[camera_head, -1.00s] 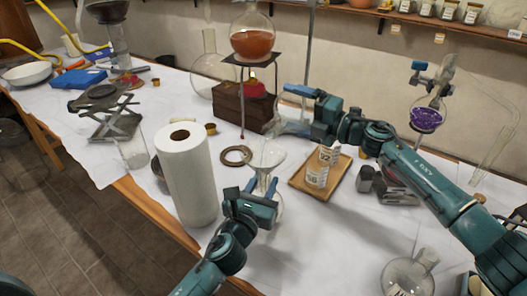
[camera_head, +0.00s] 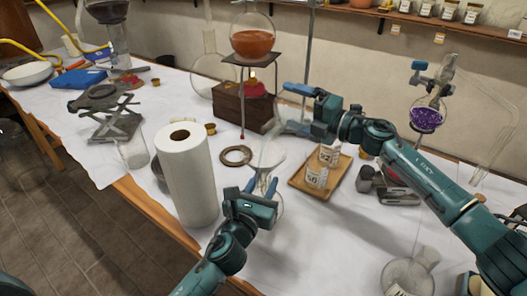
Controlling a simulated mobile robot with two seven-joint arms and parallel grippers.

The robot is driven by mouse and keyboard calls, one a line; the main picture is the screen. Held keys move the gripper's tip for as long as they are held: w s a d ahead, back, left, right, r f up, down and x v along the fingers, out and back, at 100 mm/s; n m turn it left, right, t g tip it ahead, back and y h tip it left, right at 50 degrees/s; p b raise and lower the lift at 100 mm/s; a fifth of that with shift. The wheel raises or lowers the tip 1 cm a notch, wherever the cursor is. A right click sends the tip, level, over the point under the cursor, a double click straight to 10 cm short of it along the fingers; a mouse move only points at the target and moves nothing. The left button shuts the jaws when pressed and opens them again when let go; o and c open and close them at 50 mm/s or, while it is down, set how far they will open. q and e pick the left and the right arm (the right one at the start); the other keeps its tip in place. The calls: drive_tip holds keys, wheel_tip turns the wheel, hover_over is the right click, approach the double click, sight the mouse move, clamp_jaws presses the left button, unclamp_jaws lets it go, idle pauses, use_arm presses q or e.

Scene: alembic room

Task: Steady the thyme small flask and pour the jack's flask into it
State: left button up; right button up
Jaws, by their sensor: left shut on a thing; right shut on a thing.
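The thyme small flask (camera_head: 277,207) is clear glass and stands low in the middle of the white table. My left gripper (camera_head: 262,187) is shut on it, and the gripper hides part of it. My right gripper (camera_head: 291,108) is shut on the jack's flask (camera_head: 272,150), a clear glass flask held above and behind the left gripper. This flask is tilted, with its lower part reaching down toward the small flask's top. The glass overlaps in view, so I cannot tell whether the two touch or whether any liquid is flowing.
A paper towel roll (camera_head: 186,175) stands close left of my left gripper. A wooden tray (camera_head: 298,184) with small labelled jars lies to the right. A ring (camera_head: 236,155) lies behind. The tripod with an orange flask (camera_head: 253,42) stands farther back. The lab jack (camera_head: 105,112) is bare.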

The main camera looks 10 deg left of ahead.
sight(295, 99)
drive_tip(key=shift+s+a+r+n, duration=0.1)
drive_tip(key=shift+s+r+n, duration=0.15)
drive_tip(key=shift+r+n, duration=0.55)
drive_tip(key=shift+s+a+r+n, duration=0.1)
drive_tip(key=shift+s+r+n, duration=0.1)
drive_tip(key=shift+r+n, duration=0.6)
idle(3.9)
idle(0.6)
